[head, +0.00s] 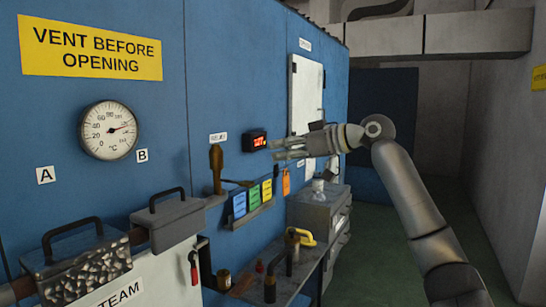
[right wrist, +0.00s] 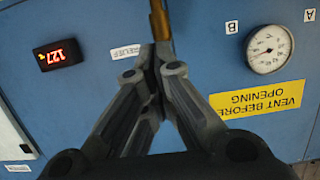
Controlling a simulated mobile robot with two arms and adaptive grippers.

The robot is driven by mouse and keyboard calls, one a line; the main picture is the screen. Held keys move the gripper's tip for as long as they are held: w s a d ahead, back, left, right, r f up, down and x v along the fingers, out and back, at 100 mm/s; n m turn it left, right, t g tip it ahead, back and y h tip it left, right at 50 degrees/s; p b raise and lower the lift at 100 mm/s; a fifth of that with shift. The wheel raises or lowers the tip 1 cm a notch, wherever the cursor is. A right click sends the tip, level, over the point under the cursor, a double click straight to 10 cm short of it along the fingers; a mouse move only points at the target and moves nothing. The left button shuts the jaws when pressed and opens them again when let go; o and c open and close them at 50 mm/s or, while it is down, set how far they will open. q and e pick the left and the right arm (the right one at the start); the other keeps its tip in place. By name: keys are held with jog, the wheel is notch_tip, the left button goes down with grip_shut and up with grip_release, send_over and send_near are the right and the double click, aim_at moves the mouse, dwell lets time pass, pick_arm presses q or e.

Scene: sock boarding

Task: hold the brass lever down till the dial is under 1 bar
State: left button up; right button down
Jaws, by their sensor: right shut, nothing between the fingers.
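The brass lever (head: 216,168) stands upright on the blue wall, under a small label. Part of its brass also shows at the top of the right wrist view (right wrist: 160,20). A round white dial (head: 108,130) with a red needle hangs to its left. Its face appears marked °C, and the needle points right, to the high numbers. I see no dial clearly marked in bar. My right gripper (head: 272,149) is shut and empty, to the right of the lever in the head view, with a visible gap there. My left gripper is not in view.
Two metal boxes with black handles (head: 178,221) (head: 75,265) stand at lower left. A shelf (head: 310,262) with small tools and a yellow-handled item juts out below the lever. A grey cabinet (head: 325,212) stands beyond it. Green floor is clear at right.

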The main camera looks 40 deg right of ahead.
aim_at(236, 182)
jog(key=w+a+f+p, duration=0.3)
jog(key=w+f, duration=0.3)
jog(key=w, duration=0.1)
jog(key=shift+w, duration=0.3)
jog(key=shift+a, duration=0.1)
